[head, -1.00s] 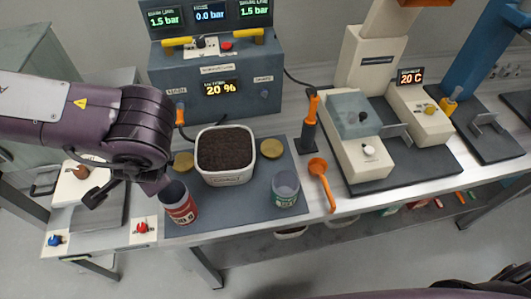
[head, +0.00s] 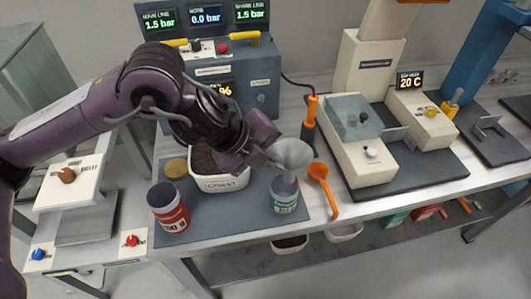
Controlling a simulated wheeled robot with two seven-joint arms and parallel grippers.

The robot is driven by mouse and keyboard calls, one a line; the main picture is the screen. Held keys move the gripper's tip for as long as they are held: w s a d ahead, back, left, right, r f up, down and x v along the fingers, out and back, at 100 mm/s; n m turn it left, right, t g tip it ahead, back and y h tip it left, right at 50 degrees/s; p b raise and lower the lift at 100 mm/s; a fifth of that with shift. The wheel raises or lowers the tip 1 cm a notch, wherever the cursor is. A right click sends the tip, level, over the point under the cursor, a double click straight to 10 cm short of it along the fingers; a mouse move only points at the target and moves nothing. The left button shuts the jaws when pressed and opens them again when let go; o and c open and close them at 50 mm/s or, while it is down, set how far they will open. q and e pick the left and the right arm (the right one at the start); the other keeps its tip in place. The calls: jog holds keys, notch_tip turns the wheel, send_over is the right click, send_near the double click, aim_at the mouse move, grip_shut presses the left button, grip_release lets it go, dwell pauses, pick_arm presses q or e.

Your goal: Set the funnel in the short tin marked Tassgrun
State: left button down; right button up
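My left gripper (head: 264,155) reaches in from the left and is shut on the grey funnel (head: 292,153) at its left side. The funnel is directly above the short tin with a green label (head: 284,201). Its lower end is close to the tin's mouth; I cannot tell whether it is inside. The green label's lettering is too small to read. A tin with a red label (head: 168,212) stands open at the mat's left front. My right gripper is not in view.
A white tub of dark grounds (head: 222,183) stands behind the tins, partly hidden by my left arm. An orange scoop (head: 322,186) lies right of the green-labelled tin. A brass lid (head: 175,168) is on the mat (head: 225,222). The mat between the tins is clear.

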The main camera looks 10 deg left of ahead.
pick_arm(q)
jog(key=shift+w+a+r+m+g+h, duration=0.15)
jog(key=shift+w+a+m+g, duration=0.1)
jog(key=shift+w+m, duration=0.25)
jog(key=shift+w+a+r+m+g+h, duration=0.15)
jog(key=shift+w+a+m+g, duration=0.15)
jog(key=shift+m, duration=0.2)
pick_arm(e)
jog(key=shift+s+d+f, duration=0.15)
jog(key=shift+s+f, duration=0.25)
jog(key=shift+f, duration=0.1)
pick_arm(q)
jog(key=shift+d, duration=0.1)
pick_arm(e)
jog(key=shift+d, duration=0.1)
pick_arm(q)
jog(key=shift+b, duration=0.3)
